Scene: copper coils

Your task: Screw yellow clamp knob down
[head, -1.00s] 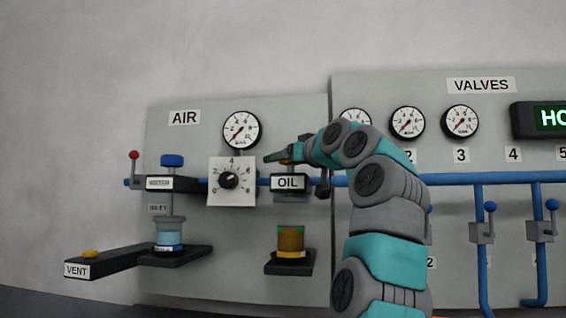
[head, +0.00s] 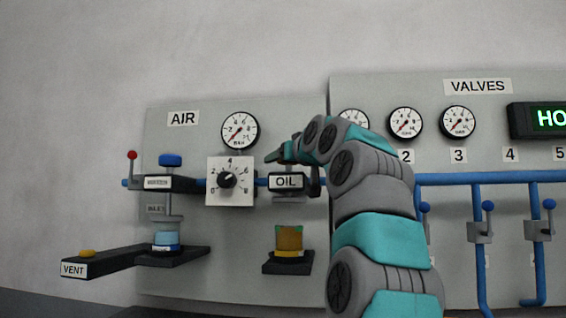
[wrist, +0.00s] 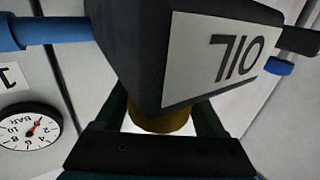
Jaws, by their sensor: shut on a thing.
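The yellow clamp knob (wrist: 163,118), dark yellow in shadow, shows in the wrist view directly against the OIL block (wrist: 205,55). That view is turned upside down, so the knob is on the block's upper side. My gripper (wrist: 163,125) is shut on the knob, with a dark finger on each side. In the head view my gripper (head: 278,156) is just above the black OIL block (head: 286,182), reaching in from the right. The knob is hidden there by my gripper.
An amber bowl with a yellow band (head: 289,240) stands on a dark shelf below the block. A white dial (head: 228,181) is to the left, with the WATER-side block (head: 172,184) beyond. The blue pipe (head: 460,178) runs to the right behind my arm.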

